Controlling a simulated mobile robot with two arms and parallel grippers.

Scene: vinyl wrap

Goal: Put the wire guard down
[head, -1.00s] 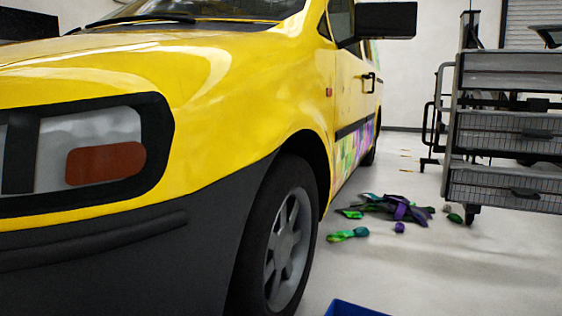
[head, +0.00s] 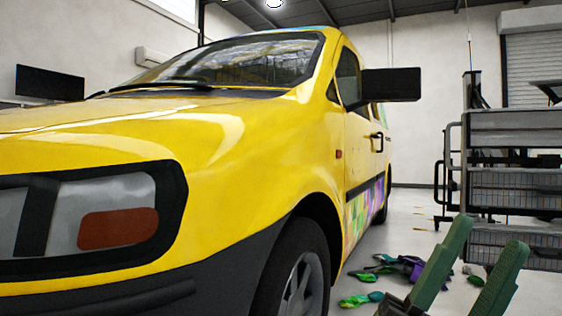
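I cannot make out a wire guard in the head view. My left gripper (head: 487,238) shows at the lower right, with two green fingers pointing up. The fingers stand apart and I see nothing between them. Their bases are cut off by the bottom edge of the picture. My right gripper is not in view.
A yellow van (head: 235,150) with a colourful wrap on its side fills the left and middle. A grey wheeled cart (head: 515,128) with drawers stands at the right. Green and purple scraps (head: 384,270) lie on the floor between, partly behind my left gripper.

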